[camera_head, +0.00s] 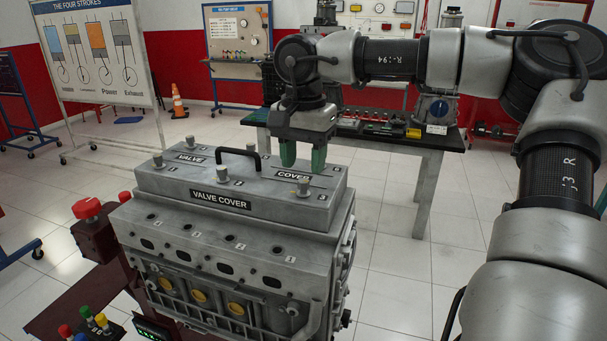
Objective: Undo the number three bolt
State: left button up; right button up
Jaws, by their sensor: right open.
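The grey valve cover (178,184) lies on top of the engine block (180,238) and has a black handle (257,160). Silver bolts stand up from it: one at the left end (158,160), one at the back left (190,141), one at the front middle (222,172) and one at the front right (303,186). The numbers beside the bolts are too small to read surely, so I cannot tell which is number three. My right gripper (303,157) points down over the back right of the cover, its green fingers apart. Anything behind the fingers is hidden. My left gripper is out of view.
A red knob (87,208) and coloured buttons (88,313) stand left of the engine. A workbench (435,144) with tools is behind it at the right. A four-strokes board (97,50) stands at the back left.

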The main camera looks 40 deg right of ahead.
aim_at(304, 181)
notch_tip(304, 181, up, 7)
jog(key=shift+r, duration=0.2)
dwell(0.6)
